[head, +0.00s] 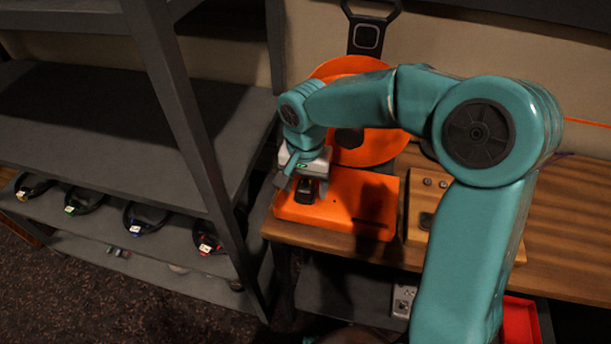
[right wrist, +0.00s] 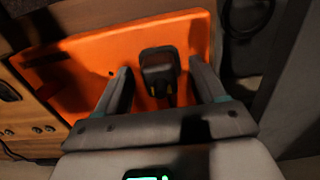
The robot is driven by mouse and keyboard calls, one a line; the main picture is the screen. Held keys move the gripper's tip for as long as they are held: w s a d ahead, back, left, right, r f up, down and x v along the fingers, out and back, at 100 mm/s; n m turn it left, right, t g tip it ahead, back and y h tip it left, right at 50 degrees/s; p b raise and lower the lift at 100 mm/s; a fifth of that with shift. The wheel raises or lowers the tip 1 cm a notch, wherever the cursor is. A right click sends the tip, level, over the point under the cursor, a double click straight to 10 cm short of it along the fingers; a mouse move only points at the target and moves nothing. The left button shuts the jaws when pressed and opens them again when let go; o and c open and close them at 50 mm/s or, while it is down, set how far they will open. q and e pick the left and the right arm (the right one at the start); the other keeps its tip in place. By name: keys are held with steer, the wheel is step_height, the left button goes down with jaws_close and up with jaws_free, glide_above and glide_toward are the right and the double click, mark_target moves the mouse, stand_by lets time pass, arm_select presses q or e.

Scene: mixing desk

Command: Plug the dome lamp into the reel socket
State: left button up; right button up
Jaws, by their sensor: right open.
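The orange cable reel (head: 376,148) stands on the wooden desk, with a flat orange base (head: 345,212) in front of its disc. The base also fills the upper middle of the right wrist view (right wrist: 90,62). A dark plug (head: 304,194) stands at the base's left part. In the right wrist view the plug (right wrist: 160,68) lies between my fingers, with a visible gap on both sides. My right gripper (head: 307,186) is open around it, pointing down. Whether the plug is fully seated is hidden. I cannot make out the dome lamp. My left gripper is not in view.
A wooden box with knobs (head: 424,184) stands right of the base, partly behind my right arm. A grey shelf rack (head: 110,120) with several coiled cables stands at the left. A white power strip (head: 403,300) is below the desk. Bare desk (head: 570,225) lies at the right.

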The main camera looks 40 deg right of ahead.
step_height(320, 180, up, 16)
steer(key=p, duration=0.1)
steer(key=shift+r+p, duration=0.15)
steer(key=shift+p, duration=0.15)
steer(key=shift+s, duration=0.1)
stand_by(0.5)
